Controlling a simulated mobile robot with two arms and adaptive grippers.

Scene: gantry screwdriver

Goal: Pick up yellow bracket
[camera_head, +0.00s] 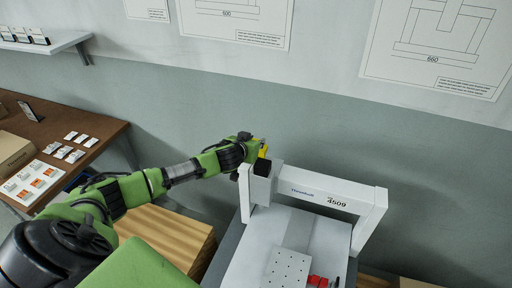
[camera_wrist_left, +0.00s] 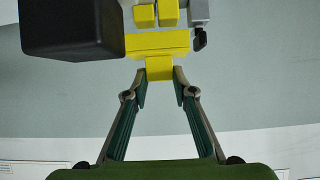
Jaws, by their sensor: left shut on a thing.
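The yellow bracket (camera_head: 263,151) is at the upper left corner of the white gantry (camera_head: 330,196), just above a black block (camera_head: 262,168). In the left wrist view the yellow bracket (camera_wrist_left: 158,44) has a tab pointing down between my fingertips. My left gripper (camera_head: 256,147) reaches it from the left; in the wrist view the left gripper (camera_wrist_left: 160,78) is shut on that tab. Two more yellow pieces show above the bracket there, beside the black block (camera_wrist_left: 72,28) and a grey part (camera_wrist_left: 200,12). Whether the bracket is free of the gantry is unclear. My right gripper is not in view.
A white machine bed with a perforated plate (camera_head: 286,269) and red parts (camera_head: 318,281) lies under the gantry. Stacked wooden boards (camera_head: 165,237) are below my left arm. A brown table (camera_head: 50,130) with cards stands at the left. The wall is close behind.

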